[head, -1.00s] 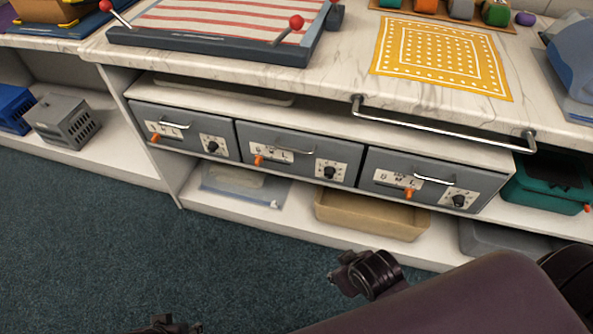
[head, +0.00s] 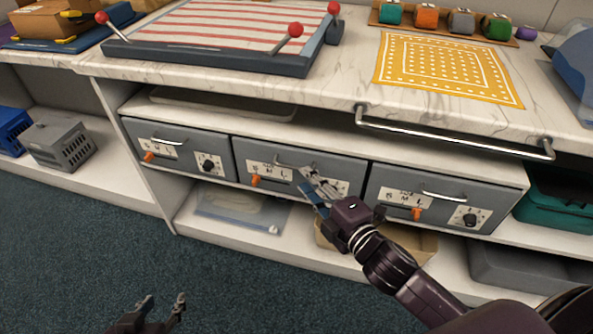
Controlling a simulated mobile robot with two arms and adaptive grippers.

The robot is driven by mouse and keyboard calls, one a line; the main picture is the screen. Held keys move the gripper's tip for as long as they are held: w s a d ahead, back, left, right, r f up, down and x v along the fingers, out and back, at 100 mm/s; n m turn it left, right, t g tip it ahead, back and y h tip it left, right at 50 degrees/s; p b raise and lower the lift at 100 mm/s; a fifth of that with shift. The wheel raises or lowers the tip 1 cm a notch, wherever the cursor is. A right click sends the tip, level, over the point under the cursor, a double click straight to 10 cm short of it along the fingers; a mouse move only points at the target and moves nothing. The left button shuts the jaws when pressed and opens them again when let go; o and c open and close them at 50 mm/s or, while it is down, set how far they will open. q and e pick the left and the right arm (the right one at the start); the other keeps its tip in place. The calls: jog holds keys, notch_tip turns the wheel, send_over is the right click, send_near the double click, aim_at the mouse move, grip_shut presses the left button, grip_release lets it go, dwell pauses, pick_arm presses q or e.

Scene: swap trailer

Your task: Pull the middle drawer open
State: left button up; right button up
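The middle drawer (head: 245,153) is a grey front between two similar drawers under the marble counter. It looks closed, level with its neighbours. Its metal handle (head: 291,164) sits near the top of the front, above an orange slider and a size label. My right gripper (head: 304,178) is in front of this drawer, just below and right of the handle, with its fingers apart and nothing between them. It hides part of the label and dial; I cannot tell if it touches the front. My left gripper (head: 163,301) is open and empty, low over the floor at the bottom left.
The left drawer (head: 181,135) and right drawer (head: 400,183) flank it, both closed. A metal rail (head: 455,134) juts from the counter edge above right. A tan bin (head: 415,241) stands on the lower shelf behind my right arm. The carpet in front is clear.

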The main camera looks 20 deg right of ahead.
aim_at(296, 171)
pick_arm(q)
jog(key=w+d+r+t+b, duration=0.1)
jog(key=w+r+t, duration=0.2)
jog(key=w+r, duration=0.1)
jog(key=shift+w+d+r+h, duration=0.15)
jog(key=shift+d+r+h, duration=0.1)
jog(key=shift+d+h, duration=0.15)
pick_arm(e)
jog(key=x, duration=0.6)
grip_shut()
jog(key=shift+f, duration=0.1)
